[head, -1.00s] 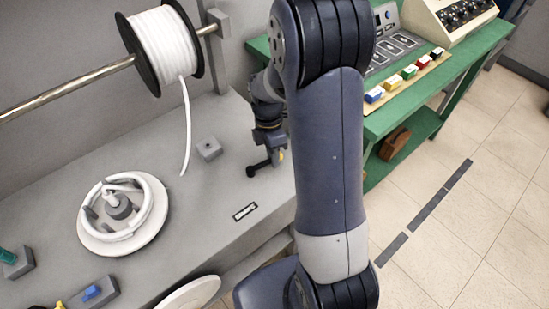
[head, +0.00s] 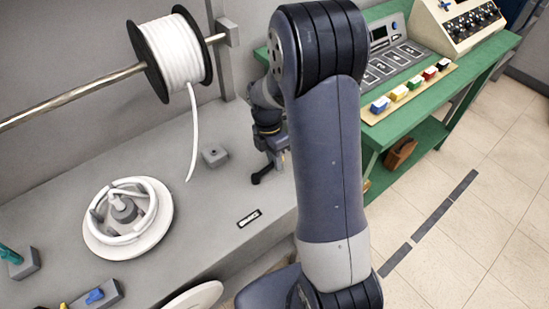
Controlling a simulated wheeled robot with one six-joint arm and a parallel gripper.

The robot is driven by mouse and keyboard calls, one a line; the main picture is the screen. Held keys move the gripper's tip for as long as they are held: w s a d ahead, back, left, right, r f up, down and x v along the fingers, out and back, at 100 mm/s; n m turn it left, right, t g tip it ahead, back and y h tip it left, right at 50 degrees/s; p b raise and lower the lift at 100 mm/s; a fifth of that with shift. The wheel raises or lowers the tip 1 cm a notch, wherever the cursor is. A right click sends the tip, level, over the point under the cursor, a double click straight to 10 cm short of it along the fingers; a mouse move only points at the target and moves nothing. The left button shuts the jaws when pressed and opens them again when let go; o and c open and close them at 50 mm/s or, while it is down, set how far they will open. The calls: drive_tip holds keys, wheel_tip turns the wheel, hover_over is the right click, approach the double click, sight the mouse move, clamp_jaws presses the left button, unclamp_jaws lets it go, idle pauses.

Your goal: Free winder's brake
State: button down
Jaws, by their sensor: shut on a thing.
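The winder is a round white plate (head: 103,246) with a ring of white tube around a grey hub (head: 124,207), at the left of the grey bench. A short black lever with a knobbed end (head: 257,179) stands near the bench's right end. My gripper (head: 272,163) is down at this lever, shut on it as far as I can see. My own arm hides part of the gripper and the lever's far end.
A spool of white tube (head: 178,52) hangs on a metal rod, its loose end dangling over the bench. A small grey block (head: 215,155) sits left of my gripper. A green table (head: 372,128) with control panels stands to the right. Small holders (head: 97,296) are at lower left.

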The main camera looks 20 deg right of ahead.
drive_tip(key=c, duration=1.4)
unclamp_jaws()
drive_tip(key=shift+w, duration=0.1)
drive_tip(key=shift+o, duration=0.2)
wheel_tip(320, 180, up, 11)
drive_tip(key=w, duration=0.2)
drive_tip(key=shift+a+f, duration=0.2)
drive_tip(key=shift+a, duration=0.05)
drive_tip(key=shift+f, duration=0.1)
drive_tip(key=f, duration=0.3)
drive_tip(key=s+f, duration=0.1)
drive_tip(key=f, duration=0.3)
drive_tip(key=s+f, duration=0.1)
drive_tip(key=f, duration=0.2)
drive_tip(key=shift+d+f, duration=0.25)
drive_tip(key=shift+d, duration=0.05)
drive_tip(key=shift+s, duration=0.1)
